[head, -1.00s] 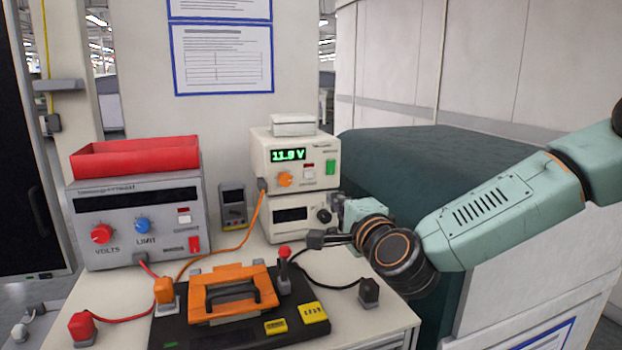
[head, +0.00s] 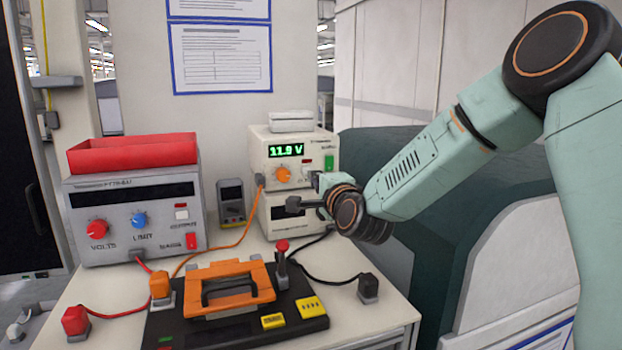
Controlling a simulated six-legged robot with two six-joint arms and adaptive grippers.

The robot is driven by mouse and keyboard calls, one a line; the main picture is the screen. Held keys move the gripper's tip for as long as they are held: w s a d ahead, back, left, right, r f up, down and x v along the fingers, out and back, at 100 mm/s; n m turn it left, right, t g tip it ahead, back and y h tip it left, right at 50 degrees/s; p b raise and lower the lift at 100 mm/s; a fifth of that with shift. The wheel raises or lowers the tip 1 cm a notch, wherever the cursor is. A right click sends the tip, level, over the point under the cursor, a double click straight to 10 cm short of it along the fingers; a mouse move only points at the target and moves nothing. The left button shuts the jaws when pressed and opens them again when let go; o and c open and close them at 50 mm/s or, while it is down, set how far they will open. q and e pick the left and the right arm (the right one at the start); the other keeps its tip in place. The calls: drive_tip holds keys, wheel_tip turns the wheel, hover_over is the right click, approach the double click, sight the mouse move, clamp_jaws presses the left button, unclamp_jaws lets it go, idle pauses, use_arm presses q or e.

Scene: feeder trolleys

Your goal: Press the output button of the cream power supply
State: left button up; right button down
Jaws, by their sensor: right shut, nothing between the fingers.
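The cream power supply (head: 261,163) stands at the back of the table, stacked on another cream unit (head: 264,222). Its green display (head: 287,150) is lit and reads about 11.9 V. Its front has an orange knob (head: 283,175), a green switch (head: 329,162) and a small button area with a red mark (head: 306,162) between them. My left gripper is out of view.
A grey power supply (head: 130,247) with a red tray (head: 134,152) on top stands left. A small meter (head: 231,202) stands between the supplies. A black and orange case (head: 205,326), cables and a red lever (head: 282,246) occupy the table's front. A dark green covered block is at right.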

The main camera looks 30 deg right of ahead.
sight(307, 170)
drive_tip(key=x, duration=0.3)
drive_tip(key=shift+w+d, duration=0.1)
drive_tip(key=shift+w, duration=0.1)
drive_tip(key=shift+d, duration=0.1)
